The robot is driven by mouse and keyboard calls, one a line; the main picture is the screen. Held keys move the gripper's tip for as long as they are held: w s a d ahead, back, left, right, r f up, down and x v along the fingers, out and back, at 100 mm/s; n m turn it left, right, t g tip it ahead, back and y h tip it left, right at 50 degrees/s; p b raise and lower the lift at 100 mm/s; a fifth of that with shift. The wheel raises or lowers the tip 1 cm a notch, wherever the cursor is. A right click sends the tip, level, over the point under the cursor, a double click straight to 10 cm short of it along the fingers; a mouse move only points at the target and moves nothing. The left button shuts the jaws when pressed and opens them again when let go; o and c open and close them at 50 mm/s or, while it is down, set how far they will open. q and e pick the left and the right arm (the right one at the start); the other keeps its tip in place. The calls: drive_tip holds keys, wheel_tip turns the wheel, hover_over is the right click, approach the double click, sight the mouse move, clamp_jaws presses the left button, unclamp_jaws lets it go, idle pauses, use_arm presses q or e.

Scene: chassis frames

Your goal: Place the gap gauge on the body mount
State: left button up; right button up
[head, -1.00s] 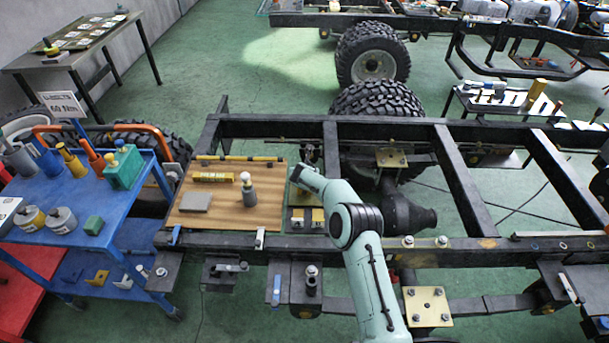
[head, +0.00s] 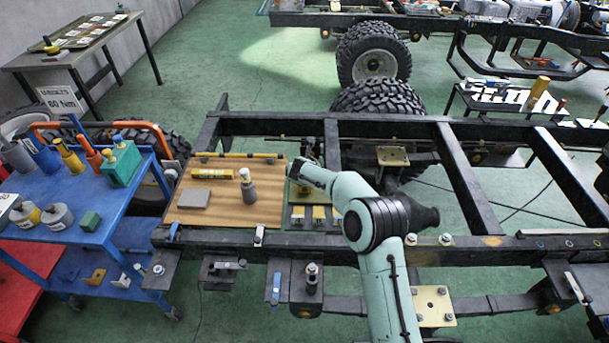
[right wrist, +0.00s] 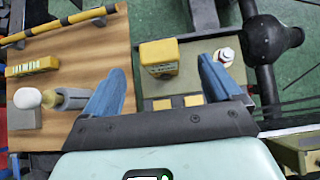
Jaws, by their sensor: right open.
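A yellow block with dark printed lines (right wrist: 160,57), which may be the gap gauge, stands on a grey-green tray (right wrist: 205,87). My right gripper (right wrist: 161,66) is open, its two blue fingers on either side of the block with gaps between. Gold plates with bolts sit on the black frame, one at front right (head: 430,307) and one farther back (head: 392,156); I cannot tell which is the body mount. My left gripper is not in view.
The board carries a yellow marked bar (head: 212,174), a grey block (head: 194,199) and a white-topped grey cylinder (head: 248,187). A yellow rail (head: 237,155) runs along its back edge. A blue tool cart (head: 85,205) stands left. Black frame rails (head: 480,250) surround the work area.

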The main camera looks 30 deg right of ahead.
drive_tip(key=v, duration=0.4)
drive_tip(key=shift+s+a+r+b, duration=0.1)
drive_tip(key=shift+a+r+b, duration=0.05)
drive_tip(key=shift+r+b, duration=0.15)
drive_tip(key=shift+f, duration=0.1)
